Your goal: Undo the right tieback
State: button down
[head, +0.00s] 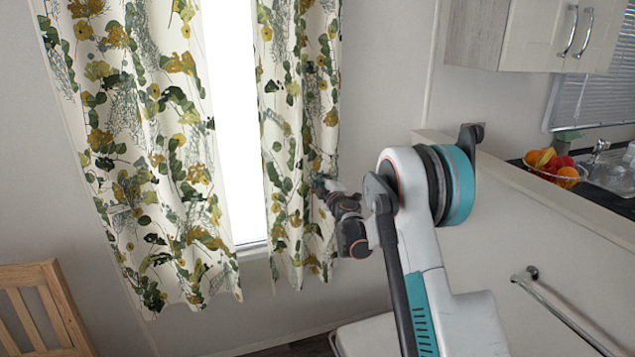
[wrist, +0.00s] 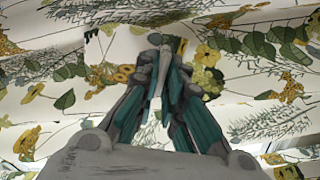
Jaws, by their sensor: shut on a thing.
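The right curtain (head: 294,110), cream with green and yellow leaves, hangs to the right of the bright window strip. My gripper (head: 322,185) is at this curtain's right edge, below its mid-height. In the wrist view the patterned fabric fills the background, and my gripper (wrist: 160,45) has its fingertips together against it. A pale strip (wrist: 165,66) shows between the fingers. I cannot tell whether it is curtain cloth or the right tieback. No separate tieback band stands out in either view.
The left curtain (head: 150,150) hangs loose across the window. A wooden chair (head: 45,305) stands at lower left. At right are a counter with a fruit bowl (head: 558,172), a towel rail (head: 565,312) and a wall cupboard (head: 530,35). The wall below the window is bare.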

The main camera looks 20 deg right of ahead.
jog(key=shift+d+f+n, duration=0.2)
jog(key=shift+d+n, duration=0.2)
jog(key=shift+n, duration=0.25)
jog(key=shift+d+f+n, duration=0.15)
jog(key=shift+d+n, duration=0.2)
jog(key=shift+n, duration=0.3)
jog(key=c, duration=1.7)
grip_release()
jog(key=s, duration=1.2)
